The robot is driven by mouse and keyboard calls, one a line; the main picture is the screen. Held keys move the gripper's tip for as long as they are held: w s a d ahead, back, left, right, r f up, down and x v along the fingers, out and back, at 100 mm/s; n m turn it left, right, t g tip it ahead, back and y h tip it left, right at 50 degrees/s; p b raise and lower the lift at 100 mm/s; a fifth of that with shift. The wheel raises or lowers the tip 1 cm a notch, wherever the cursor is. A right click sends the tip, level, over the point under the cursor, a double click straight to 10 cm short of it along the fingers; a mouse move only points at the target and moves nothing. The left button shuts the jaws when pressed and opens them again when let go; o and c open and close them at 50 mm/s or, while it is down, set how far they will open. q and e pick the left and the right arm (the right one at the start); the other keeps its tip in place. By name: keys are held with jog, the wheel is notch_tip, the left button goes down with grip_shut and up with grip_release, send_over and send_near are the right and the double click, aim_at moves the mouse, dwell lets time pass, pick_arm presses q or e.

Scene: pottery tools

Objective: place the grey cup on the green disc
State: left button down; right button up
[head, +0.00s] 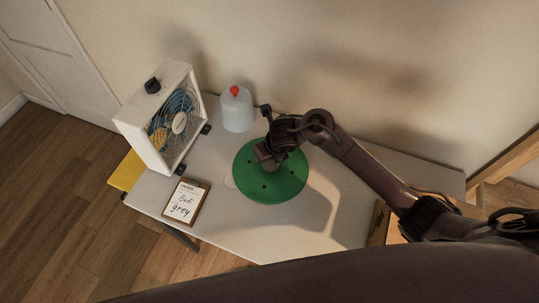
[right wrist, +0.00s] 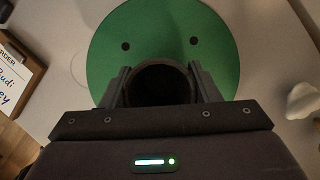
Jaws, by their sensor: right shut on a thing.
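The green disc (head: 285,182) lies flat on the light table; it also fills the upper middle of the right wrist view (right wrist: 205,20). My right gripper (head: 270,151) is over the disc and shut on a round cup. In the right wrist view the cup (right wrist: 160,84) shows its dark open mouth upward between the two fingers. In the head view only a small greyish part of the cup (head: 263,154) shows under the gripper. Whether its base touches the disc is hidden. My left gripper is not in view.
A white box fan (head: 165,120) and a white bottle with a red knob (head: 237,108) stand behind and left of the disc. An order card on a clipboard (head: 186,201) reads "grey". A white lump (right wrist: 304,101) lies right of the disc. The table front is clear.

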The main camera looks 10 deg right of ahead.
jog(key=shift+f, duration=0.7)
jog(key=o, duration=1.1)
jog(key=p+v, duration=0.4)
jog(key=v, duration=0.8)
jog(key=shift+s, duration=0.1)
